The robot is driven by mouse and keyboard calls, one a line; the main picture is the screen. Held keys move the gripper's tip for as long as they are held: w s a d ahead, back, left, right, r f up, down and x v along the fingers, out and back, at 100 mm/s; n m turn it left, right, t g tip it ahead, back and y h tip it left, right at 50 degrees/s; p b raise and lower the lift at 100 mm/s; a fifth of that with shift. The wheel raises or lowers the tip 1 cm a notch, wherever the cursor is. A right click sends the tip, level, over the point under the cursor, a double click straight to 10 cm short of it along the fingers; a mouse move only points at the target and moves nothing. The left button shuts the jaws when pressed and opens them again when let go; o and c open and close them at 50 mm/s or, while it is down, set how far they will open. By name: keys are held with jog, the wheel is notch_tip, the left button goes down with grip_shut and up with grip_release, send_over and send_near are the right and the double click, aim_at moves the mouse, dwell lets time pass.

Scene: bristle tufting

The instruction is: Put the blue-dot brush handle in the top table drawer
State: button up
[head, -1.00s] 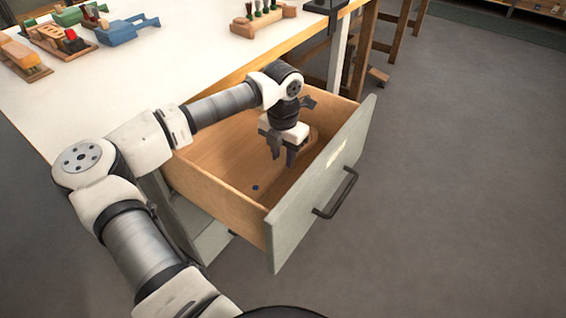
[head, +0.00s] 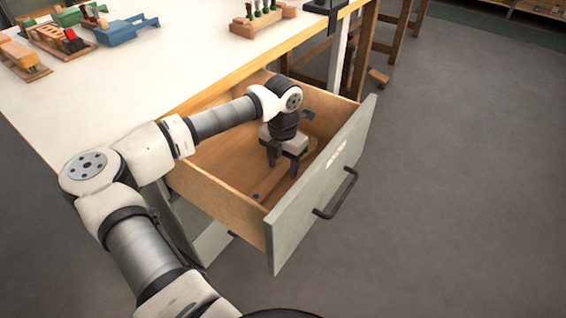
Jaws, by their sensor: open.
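The top table drawer (head: 222,203) is pulled open, with a grey front and pale wooden inner walls. My gripper (head: 282,168) is inside it, pointing down, its two dark fingers apart. The blue-dot brush handle (head: 257,196) is in the drawer, low and close to the front left. Its small dark blue dot shows clearly. Its wooden body blends with the drawer wood, and part is hidden by my gripper. I cannot tell whether the fingers touch it.
The white table top (head: 130,85) above the drawer holds a blue wooden piece (head: 127,30), wooden trays at the far left and a rack with green-topped pieces (head: 262,18). The drawer has a dark handle (head: 338,195). The grey floor to the right is clear.

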aim_at(283, 168)
notch_tip(283, 168, up, 12)
jog(key=p, duration=0.1)
jog(key=shift+r+p, duration=0.2)
jog(key=shift+p, duration=0.15)
jog(key=shift+c, duration=0.3)
dwell(0.9)
